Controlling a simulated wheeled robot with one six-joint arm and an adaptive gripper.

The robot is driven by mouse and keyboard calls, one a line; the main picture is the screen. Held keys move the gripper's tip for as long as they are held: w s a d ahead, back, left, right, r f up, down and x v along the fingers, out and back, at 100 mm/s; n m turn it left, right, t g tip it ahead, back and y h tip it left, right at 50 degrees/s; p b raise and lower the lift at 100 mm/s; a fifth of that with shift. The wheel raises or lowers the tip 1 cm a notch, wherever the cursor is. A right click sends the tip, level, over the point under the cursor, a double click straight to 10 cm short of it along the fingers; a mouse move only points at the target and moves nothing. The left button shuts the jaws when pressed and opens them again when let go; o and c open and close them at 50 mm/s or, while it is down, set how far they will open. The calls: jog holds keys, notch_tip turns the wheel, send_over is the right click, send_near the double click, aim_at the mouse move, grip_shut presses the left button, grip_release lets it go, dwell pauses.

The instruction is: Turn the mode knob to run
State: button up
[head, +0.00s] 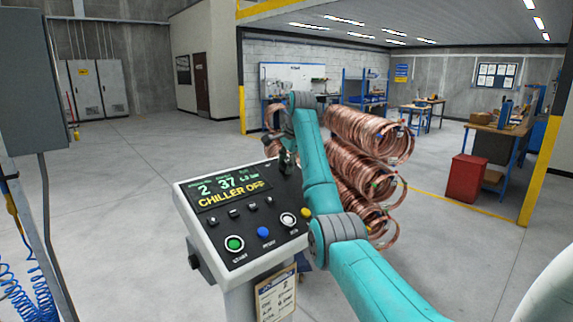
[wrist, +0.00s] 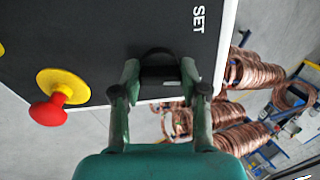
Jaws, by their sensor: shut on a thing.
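The control panel (head: 225,228) stands on a pedestal, and its display (head: 231,188) reads "CHILLER OFF". My gripper (head: 287,163) reaches down to the panel's far right corner. In the wrist view my gripper (wrist: 160,76) has its two fingers on either side of a black knob (wrist: 157,60), shut on it. The knob is dark against the dark panel face, and its pointer direction cannot be made out. The word "SET" shows near it; no run mark is visible. In the head view the knob is hidden by my gripper and arm.
The panel carries a green button (head: 235,244), a blue button (head: 263,232) and a white one (head: 288,219). A red mushroom button (wrist: 48,110) on a yellow base is beside the gripper. Copper coils (head: 365,165) are stacked behind my arm. Open floor lies left.

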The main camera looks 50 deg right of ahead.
jog(key=m, duration=0.3)
jog(key=shift+m, duration=0.3)
jog(key=shift+w+d+m+g, duration=0.1)
jog(key=shift+m+g, duration=0.2)
jog(key=shift+m, duration=1.6)
jog(key=shift+y, duration=0.3)
jog(key=o, duration=1.1)
jog(key=shift+o, duration=0.2)
jog(key=shift+r, duration=0.15)
jog(key=d+v, duration=0.1)
jog(key=v, duration=0.6)
jog(key=shift+a, duration=0.45)
